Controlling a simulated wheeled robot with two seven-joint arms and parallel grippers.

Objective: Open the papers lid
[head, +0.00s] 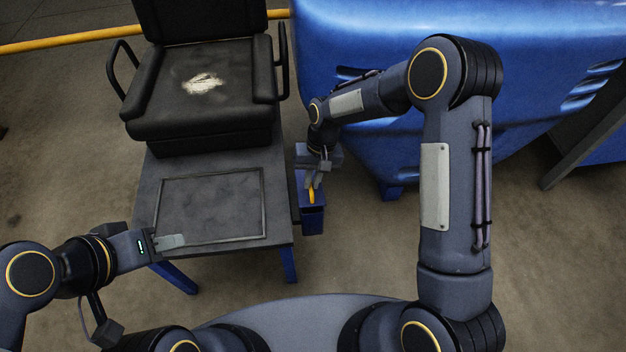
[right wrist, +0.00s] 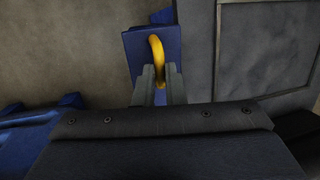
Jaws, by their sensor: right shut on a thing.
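A narrow blue box (head: 313,222) is fixed at the right side of the grey table, with a yellow handle (head: 311,194) on it. In the right wrist view the curved yellow handle (right wrist: 157,55) stands out from a blue panel (right wrist: 137,52), which looks like the papers lid. My right gripper (head: 313,184) is shut on the yellow handle; its fingertips (right wrist: 160,80) hide the handle's lower end. I cannot tell how far the lid is raised. My left gripper (head: 183,241) hangs over the table's front left part, away from the box; its finger gap is not clear.
A black seat with armrests (head: 205,85) stands on the back of the grey table (head: 280,222). A thin dark frame (head: 264,205) lies on the tabletop. A large blue machine body (head: 540,60) stands behind my right arm. Open floor (head: 345,260) lies right of the box.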

